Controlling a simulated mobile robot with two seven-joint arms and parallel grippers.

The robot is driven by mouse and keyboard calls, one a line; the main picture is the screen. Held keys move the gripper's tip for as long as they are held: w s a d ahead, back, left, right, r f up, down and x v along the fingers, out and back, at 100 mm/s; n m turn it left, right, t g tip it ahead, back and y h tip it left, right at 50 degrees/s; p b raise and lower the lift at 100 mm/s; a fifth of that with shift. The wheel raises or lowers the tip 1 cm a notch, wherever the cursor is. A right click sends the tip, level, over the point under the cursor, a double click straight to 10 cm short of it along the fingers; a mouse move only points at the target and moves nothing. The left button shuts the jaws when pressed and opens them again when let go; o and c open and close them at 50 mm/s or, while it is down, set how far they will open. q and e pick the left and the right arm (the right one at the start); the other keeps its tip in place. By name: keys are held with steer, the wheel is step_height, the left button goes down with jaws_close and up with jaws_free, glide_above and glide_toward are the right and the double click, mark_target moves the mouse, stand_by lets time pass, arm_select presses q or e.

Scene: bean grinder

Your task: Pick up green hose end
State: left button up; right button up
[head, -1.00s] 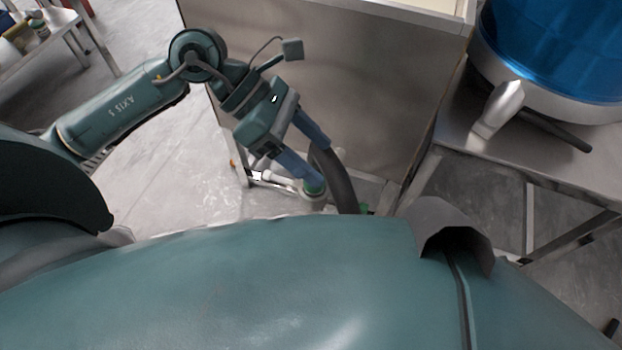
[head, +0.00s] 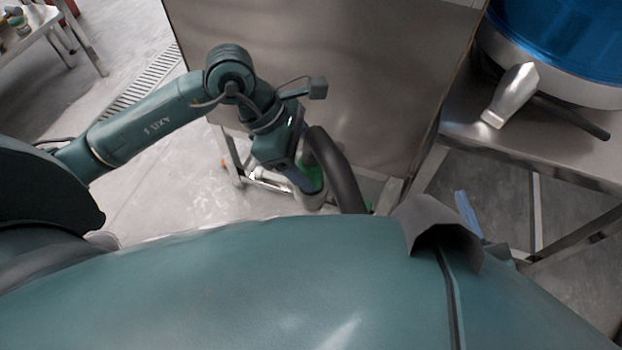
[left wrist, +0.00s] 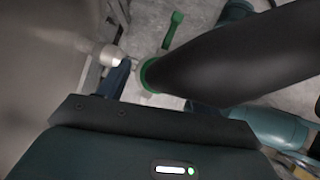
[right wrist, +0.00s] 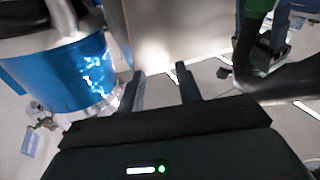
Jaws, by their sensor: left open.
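The green hose end (head: 312,177) is on the dark hose (head: 346,172), low in front of the steel cabinet. In the left wrist view, its green ring (left wrist: 148,74) sits at the mouth of the dark hose (left wrist: 230,58). My left gripper (head: 298,180) is open at the hose end. One blue finger (left wrist: 115,78) shows left of the ring; the hose hides most of the other side, so I cannot tell whether the fingers touch it. My right gripper (right wrist: 161,88) is open and empty, fingers apart. One of its blue fingers shows at the right in the head view (head: 467,213).
The steel cabinet (head: 320,70) stands just behind the hose. A blue drum with a metal spout (head: 512,95) stands on a steel table at right. A white pipe fitting (left wrist: 100,55) and a green lever (left wrist: 173,28) are close to the hose end.

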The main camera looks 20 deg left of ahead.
arm_select(q)
steer(key=x, duration=0.3)
steer(key=shift+w+d+f+b, duration=0.1)
steer(key=shift+f+b, duration=0.05)
steer(key=shift+b, duration=0.15)
steer(key=shift+c, duration=0.2)
steer(key=c, duration=1.4)
